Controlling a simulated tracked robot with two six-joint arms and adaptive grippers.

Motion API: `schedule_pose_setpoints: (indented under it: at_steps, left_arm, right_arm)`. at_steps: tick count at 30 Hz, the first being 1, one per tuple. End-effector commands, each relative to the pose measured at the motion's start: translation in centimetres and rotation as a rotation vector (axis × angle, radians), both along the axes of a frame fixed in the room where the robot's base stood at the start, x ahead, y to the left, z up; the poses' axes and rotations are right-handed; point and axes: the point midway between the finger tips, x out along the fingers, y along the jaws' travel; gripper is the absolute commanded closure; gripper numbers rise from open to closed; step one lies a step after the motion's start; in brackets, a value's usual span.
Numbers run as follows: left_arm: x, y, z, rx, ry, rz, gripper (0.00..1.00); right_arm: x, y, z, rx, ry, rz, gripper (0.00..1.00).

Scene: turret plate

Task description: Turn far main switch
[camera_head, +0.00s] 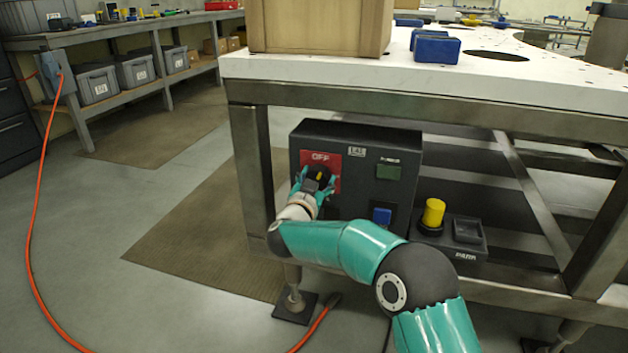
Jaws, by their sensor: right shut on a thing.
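A dark control box (355,135) is fixed under the front edge of the white-topped table. Its main switch (319,177) is a dark rotary knob with a yellow mark, on a red plate (322,158) labelled OFF. My right gripper (316,182) is at the knob, its teal fingers shut around it. The fingers and wrist hide part of the knob and the lower part of the red plate. My left gripper is not in the view.
The box also carries a green element (388,172) and a blue button (382,216). A yellow knob (433,212) stands on a small dark box to the right. Table legs flank the space. An orange cable (35,215) runs across the floor.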

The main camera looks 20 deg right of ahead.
Motion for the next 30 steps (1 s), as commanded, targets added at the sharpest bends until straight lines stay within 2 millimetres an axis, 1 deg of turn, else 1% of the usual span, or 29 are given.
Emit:
schedule_pose_setpoints:
  at_steps: [1,14,30]
  left_arm:
    - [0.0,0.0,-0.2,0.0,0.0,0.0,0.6]
    - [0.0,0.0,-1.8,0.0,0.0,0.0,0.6]
    - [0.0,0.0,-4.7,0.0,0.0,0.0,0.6]
  right_arm:
    - [0.1,0.3,0.0,0.034,-0.026,0.01,0.75]
    - [0.1,0.3,-0.1,0.375,-0.254,0.01,0.75]
    - [0.0,0.1,-0.2,0.785,-0.531,0.007,0.75]
